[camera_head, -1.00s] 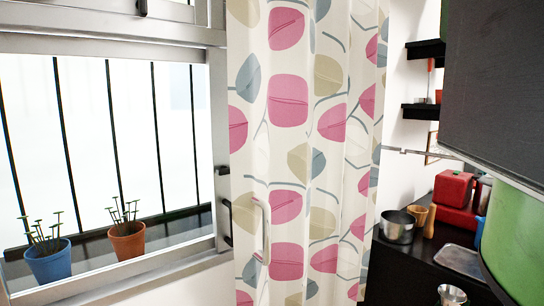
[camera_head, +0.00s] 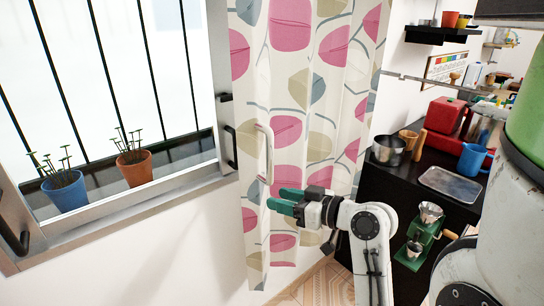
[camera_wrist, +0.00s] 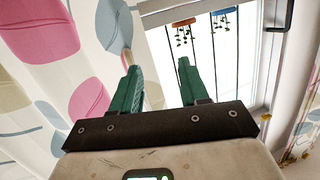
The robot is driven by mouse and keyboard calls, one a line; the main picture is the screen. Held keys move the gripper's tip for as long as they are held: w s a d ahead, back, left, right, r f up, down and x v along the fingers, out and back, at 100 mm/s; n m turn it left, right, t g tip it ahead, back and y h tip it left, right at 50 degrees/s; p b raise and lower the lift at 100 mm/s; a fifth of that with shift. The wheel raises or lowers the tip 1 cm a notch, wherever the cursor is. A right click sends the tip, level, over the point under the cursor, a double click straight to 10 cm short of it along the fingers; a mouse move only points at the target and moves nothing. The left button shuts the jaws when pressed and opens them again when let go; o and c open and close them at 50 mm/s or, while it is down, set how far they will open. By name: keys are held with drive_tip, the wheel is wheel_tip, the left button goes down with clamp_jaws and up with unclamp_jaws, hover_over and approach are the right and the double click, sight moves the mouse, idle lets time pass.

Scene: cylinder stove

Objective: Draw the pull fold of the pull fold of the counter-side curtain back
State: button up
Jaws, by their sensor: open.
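The counter-side curtain (camera_head: 290,130), white with pink, tan and grey-blue leaf shapes, hangs beside the window. A pale upright handle-like pull (camera_head: 268,152) shows on its left part. My gripper (camera_head: 275,199), with green fingers, is in front of the curtain, a little below and right of the pull's lower end in the head view. In the wrist view my gripper (camera_wrist: 160,72) is open with nothing visible between its fingers. The curtain (camera_wrist: 60,60) fills the left of that view. A narrow pale edge beside the left finger may be the pull; I cannot tell.
The barred window (camera_head: 120,90) with blue (camera_head: 65,190) and terracotta (camera_head: 134,168) pots is at left. Its dark latch handle (camera_head: 229,146) is close to the curtain. The dark counter (camera_head: 390,189) at right holds a steel pot (camera_head: 389,151) and a green grinder (camera_head: 420,232).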

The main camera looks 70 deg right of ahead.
drive_tip(key=t+h, duration=0.1)
drive_tip(key=h, duration=0.1)
approach(273, 161)
drive_tip(key=p+x, duration=0.3)
drive_tip(key=x, duration=0.8)
clamp_jaws()
